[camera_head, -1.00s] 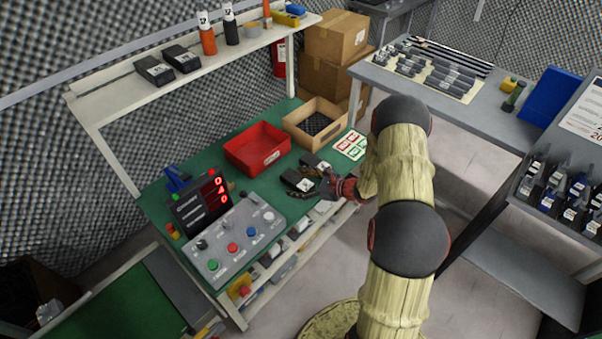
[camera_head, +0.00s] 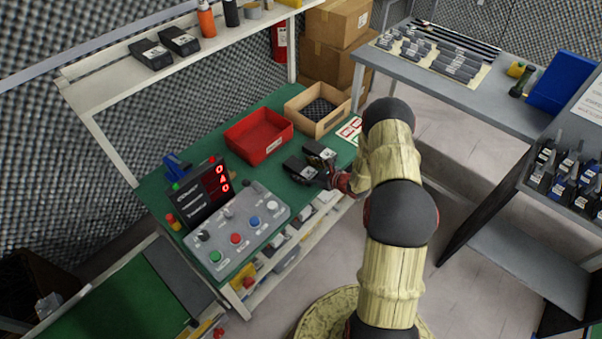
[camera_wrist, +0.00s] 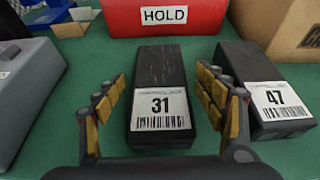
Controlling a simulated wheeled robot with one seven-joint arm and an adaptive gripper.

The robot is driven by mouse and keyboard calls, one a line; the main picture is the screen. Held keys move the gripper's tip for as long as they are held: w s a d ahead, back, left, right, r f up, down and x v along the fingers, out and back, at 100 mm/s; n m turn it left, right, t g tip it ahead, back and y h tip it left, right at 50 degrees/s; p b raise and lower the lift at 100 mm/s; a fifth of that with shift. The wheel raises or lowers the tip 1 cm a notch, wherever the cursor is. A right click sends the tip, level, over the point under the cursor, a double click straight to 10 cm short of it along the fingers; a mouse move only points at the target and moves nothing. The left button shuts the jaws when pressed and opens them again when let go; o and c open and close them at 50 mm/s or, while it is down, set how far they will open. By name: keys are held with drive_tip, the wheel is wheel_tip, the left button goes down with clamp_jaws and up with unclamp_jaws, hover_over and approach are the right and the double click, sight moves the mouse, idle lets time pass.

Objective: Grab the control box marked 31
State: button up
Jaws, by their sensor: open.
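The control box marked 31 (camera_wrist: 159,83) is a black block with a white barcode label, lying on the green bench top in the wrist view. My gripper (camera_wrist: 165,95) is open, with one finger on each side of this box; I cannot tell whether they touch it. A similar black box marked 47 (camera_wrist: 264,85) lies just to its right, close to my right finger. In the head view, box 31 (camera_head: 297,168) and box 47 (camera_head: 320,153) lie side by side, and my gripper (camera_head: 325,178) is at their near ends, partly covering them.
A red bin (camera_head: 259,136) labelled HOLD stands behind the boxes, with a cardboard tray (camera_head: 317,108) to its right. A grey button panel (camera_head: 237,233) lies to the left. An upper shelf (camera_head: 110,72) holds more black boxes. Some green bench (camera_head: 275,180) is bare.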

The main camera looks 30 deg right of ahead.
drive_tip(key=shift+w+a+f, duration=0.15)
drive_tip(key=shift+w, duration=0.2)
drive_tip(key=shift+c, duration=1)
drive_tip(key=c, duration=1.3)
drive_tip(key=shift+c, duration=0.2)
